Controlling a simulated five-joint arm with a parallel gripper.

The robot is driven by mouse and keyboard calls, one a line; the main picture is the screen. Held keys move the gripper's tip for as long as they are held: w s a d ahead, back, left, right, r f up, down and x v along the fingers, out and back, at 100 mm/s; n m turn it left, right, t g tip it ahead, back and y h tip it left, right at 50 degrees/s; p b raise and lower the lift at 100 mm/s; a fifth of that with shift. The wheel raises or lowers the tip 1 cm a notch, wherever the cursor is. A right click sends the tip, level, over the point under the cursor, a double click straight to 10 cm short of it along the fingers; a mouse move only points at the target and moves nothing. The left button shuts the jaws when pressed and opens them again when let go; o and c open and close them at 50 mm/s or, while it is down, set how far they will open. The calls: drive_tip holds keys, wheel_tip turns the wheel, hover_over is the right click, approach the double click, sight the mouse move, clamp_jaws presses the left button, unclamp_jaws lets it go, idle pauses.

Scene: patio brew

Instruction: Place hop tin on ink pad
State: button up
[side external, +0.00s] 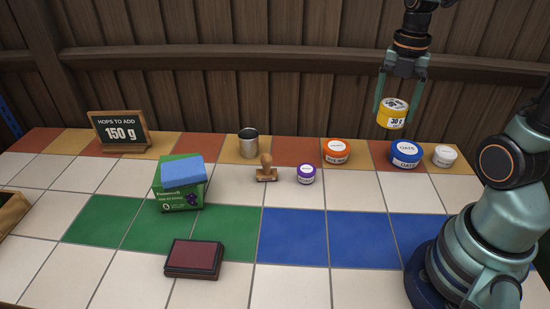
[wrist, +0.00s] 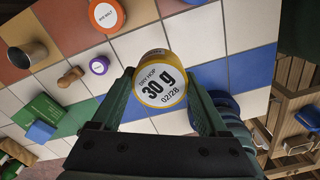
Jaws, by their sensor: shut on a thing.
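A yellow hop tin (side external: 392,113) with a white "30 g" label is held up in the air above the back right of the tiled table. My gripper (side external: 400,98) is shut on it, one finger on each side. In the wrist view the tin (wrist: 160,80) sits between the fingers of my gripper (wrist: 163,100), its label reading "DRY HOP 30 g 02/28". The ink pad (side external: 194,257), a dark red pad in a black case, lies flat on the front tiles in the side view, left of and well below the tin. Nothing rests on it.
An orange-lidded tin (side external: 337,151), a blue oats tin (side external: 405,154), a small white tin (side external: 445,155), a purple tin (side external: 306,173), a wooden stamp (side external: 266,170), a metal cup (side external: 248,143), a green box (side external: 178,190) with a blue sponge (side external: 184,168) and a chalkboard (side external: 119,132) reading "150 g" stand around.

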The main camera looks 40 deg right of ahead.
drive_tip(key=shift+w+a+r, duration=0.1)
drive_tip(key=shift+w+r, duration=0.05)
drive_tip(key=shift+r, duration=0.3)
drive_tip(key=w+a+r+n, duration=0.3)
drive_tip(key=w+a+n, duration=0.1)
drive_tip(key=w+a, duration=0.55)
drive_tip(key=n, duration=0.8)
hover_over(193, 254)
wheel_tip(193, 254, down, 20)
drive_tip(key=shift+r, duration=0.25)
drive_tip(key=shift+f, duration=0.1)
